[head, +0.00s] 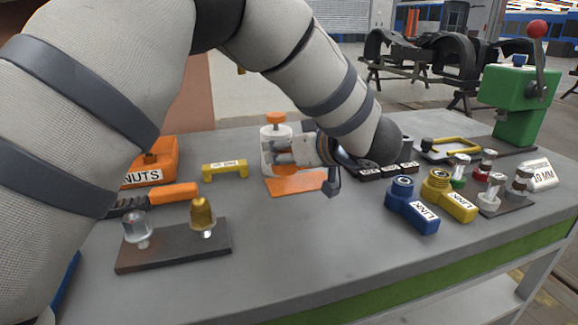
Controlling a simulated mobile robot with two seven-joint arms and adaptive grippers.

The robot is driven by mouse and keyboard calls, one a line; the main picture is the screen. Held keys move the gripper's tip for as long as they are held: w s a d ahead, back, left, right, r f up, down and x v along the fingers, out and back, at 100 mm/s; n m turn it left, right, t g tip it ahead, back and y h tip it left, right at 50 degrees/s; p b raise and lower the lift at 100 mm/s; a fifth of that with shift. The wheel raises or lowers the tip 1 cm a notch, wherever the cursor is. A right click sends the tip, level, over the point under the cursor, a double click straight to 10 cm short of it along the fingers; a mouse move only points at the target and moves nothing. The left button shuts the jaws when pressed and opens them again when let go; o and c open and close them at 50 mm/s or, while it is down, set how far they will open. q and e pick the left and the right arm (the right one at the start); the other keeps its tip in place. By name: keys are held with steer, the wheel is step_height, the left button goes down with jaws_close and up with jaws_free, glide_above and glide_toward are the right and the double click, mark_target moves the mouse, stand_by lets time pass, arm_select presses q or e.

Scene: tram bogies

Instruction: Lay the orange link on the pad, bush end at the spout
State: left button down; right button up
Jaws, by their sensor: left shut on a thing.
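My left gripper (312,152) reaches in from the right, low over the orange pad (310,183), and is shut. Orange parts (286,158) show at its fingers, in front of a white dispenser (268,135) with an orange cap. They look like the orange link, but I cannot make out its bush end or which way it points. I cannot tell whether it touches the pad. The spout is not clear behind the gripper. My right gripper is not in view.
A blue link (412,207) and a yellow link (449,196) lie to the right. A dark stand (172,250) holds two domed pieces at front left. An orange NUTS bin (158,160) and a yellow handle (225,169) are left. A green press (515,108) stands back right. The front middle is clear.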

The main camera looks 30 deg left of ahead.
mark_target(286, 165)
arm_select(q)
steer(key=shift+w+a+f, duration=0.1)
steer(key=shift+w+f, duration=0.1)
steer(key=shift+f, duration=0.7)
steer(key=shift+w+a+f, duration=0.1)
steer(key=shift+w+f, duration=0.05)
steer(key=shift+f, duration=0.75)
steer(key=shift+f, duration=0.1)
steer(key=c, duration=1)
jaws_free()
steer(key=shift+f, duration=0.1)
steer(key=shift+s+d+r, duration=0.1)
steer(key=shift+d+r, duration=0.15)
steer(key=shift+r, duration=0.05)
steer(key=v, duration=1.1)
steer(key=shift+d, duration=0.25)
